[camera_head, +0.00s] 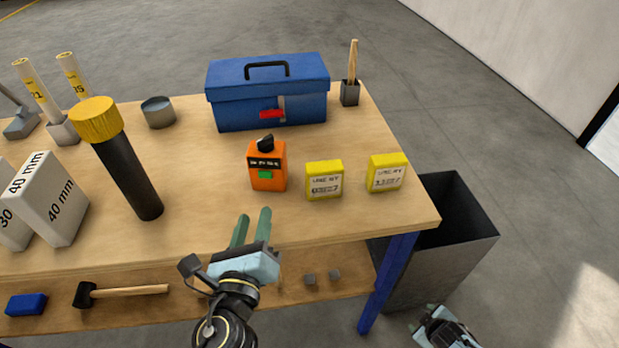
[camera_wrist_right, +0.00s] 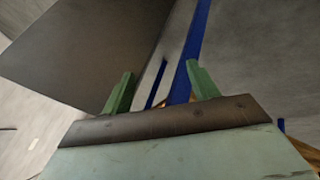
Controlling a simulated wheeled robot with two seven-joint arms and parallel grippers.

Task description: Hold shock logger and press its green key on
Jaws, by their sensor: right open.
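The orange shock logger (camera_head: 267,168) stands upright on the table, with a black knob on top, a dark label strip and a green key (camera_head: 266,174) on its front. My left gripper (camera_head: 252,226) is in front of the table's near edge, fingers pointing toward the logger. Its two green fingers are apart with nothing between them, and it does not touch the logger. My right gripper (camera_head: 437,325) is low at the bottom right, beside the table. In the right wrist view its fingers (camera_wrist_right: 160,88) are spread and empty.
Two yellow boxes (camera_head: 324,180) (camera_head: 387,173) stand right of the logger. A blue toolbox (camera_head: 267,91) is behind it, and a black cylinder with yellow cap (camera_head: 123,165) is left. A dark bin (camera_head: 455,240) stands beside the table's right end. A shelf below holds a hammer (camera_head: 121,291).

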